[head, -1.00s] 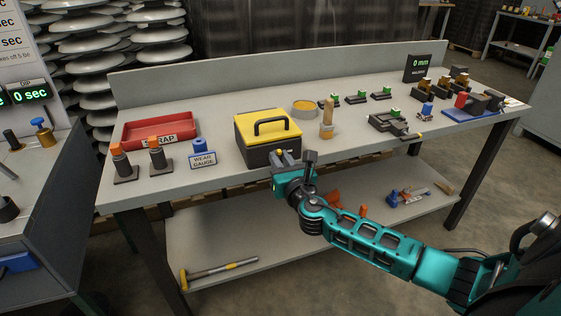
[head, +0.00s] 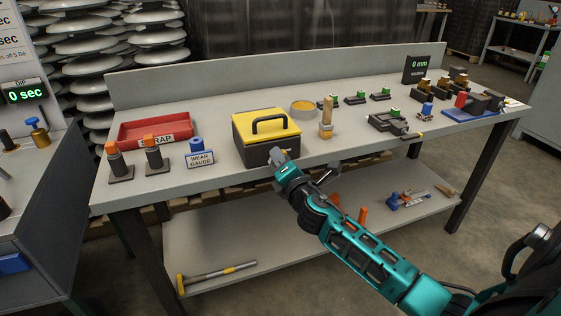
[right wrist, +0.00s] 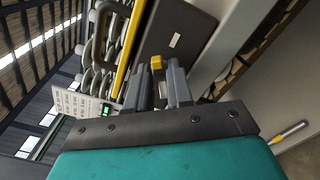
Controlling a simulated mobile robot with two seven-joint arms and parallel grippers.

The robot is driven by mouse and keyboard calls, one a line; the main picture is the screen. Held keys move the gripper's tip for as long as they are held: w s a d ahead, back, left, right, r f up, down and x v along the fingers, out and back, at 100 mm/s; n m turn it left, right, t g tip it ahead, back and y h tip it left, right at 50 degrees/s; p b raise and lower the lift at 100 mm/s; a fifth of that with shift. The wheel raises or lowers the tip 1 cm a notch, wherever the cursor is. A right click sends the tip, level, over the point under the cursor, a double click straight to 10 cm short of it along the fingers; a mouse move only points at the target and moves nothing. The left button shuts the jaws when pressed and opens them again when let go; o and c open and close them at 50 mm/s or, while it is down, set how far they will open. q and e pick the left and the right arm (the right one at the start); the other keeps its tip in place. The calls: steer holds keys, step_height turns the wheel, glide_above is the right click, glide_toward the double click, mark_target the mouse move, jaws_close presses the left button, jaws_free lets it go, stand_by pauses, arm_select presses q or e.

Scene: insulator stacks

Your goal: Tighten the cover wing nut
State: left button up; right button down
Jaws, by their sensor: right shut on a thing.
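The box (head: 258,154) with a yellow cover (head: 250,124) and a black handle stands near the front edge of the bench. My right gripper (head: 278,155) is at the lower front of the box, its arm reaching up from the lower right. In the right wrist view the dark box front (right wrist: 185,25) lies beyond the fingers. There my right gripper (right wrist: 161,80) is shut on a small yellow piece (right wrist: 156,62), which looks like the wing nut. The fingers hide most of it, and its contact with the box cannot be made out. My left gripper is out of view.
A red scrap tray (head: 150,132), two orange-topped posts and a blue wear gauge (head: 198,150) stand left of the box. A yellow ring (head: 303,107) and a wooden-handled tool (head: 326,125) stand to its right.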

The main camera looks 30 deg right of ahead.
steer(key=m, duration=0.4)
steer(key=shift+f, duration=0.1)
stand_by(1.2)
steer(key=c, duration=1.2)
jaws_free()
steer(key=v, duration=1.3)
steer(key=shift+d, duration=0.1)
